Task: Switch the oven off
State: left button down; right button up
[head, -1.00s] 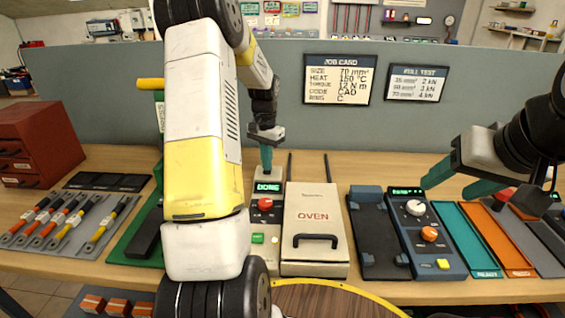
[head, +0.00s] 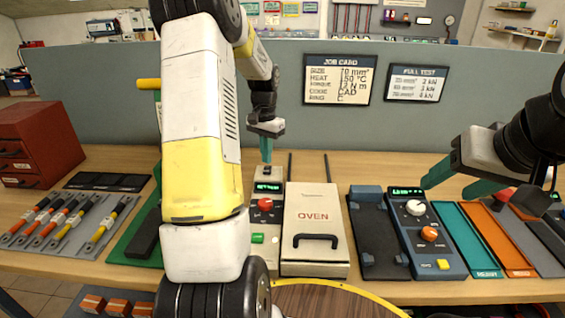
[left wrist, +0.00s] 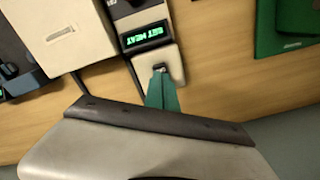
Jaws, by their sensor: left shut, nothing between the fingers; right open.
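The cream oven (head: 316,212) sits on the bench with its lid closed and its handle facing me. Its control panel, on the left, has a display (head: 268,187), a red knob (head: 265,204) and a green button (head: 258,238). In the left wrist view the green-lit display (left wrist: 146,37) appears to read SET HEAT, upside down. A small switch (left wrist: 160,69) is on a pale block at the panel's far end. My left gripper (head: 266,161) is shut and empty, its green fingertips at this switch; contact is unclear. My right gripper (head: 449,182) is open, above the bench at right.
My left arm covers part of the bench left of the panel. A blue press unit (head: 430,262) with knobs stands right of the oven, then teal (head: 468,240) and orange trays. A job card (head: 337,80) hangs on the partition. Cables with lugs lie on a grey mat at left.

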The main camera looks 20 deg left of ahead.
aim_at(268, 171)
pick_arm(q)
notch_tip(268, 171, up, 4)
jog(key=shift+f, duration=0.1)
dwell(0.4)
jog(key=s+d+r+n+t, duration=0.1)
jog(key=s+d+r, duration=0.3)
jog(key=s+r, duration=0.15)
jog(key=s+d+r+t, duration=0.2)
jog(key=s+d+r, duration=0.2)
jog(key=s+r, duration=0.15)
jog(key=s+d+r+t, duration=0.1)
jog(key=s+d, duration=0.1)
jog(key=s, duration=0.3)
jog(key=s+d+r+n+t+h, duration=0.1)
jog(key=s+d, duration=0.1)
jog(key=s, duration=0.3)
jog(key=s+d+r+t+h, duration=0.1)
jog(key=s+d, duration=0.1)
jog(key=s, duration=0.3)
jog(key=shift+s+d, duration=0.25)
jog(key=shift+s, duration=0.1)
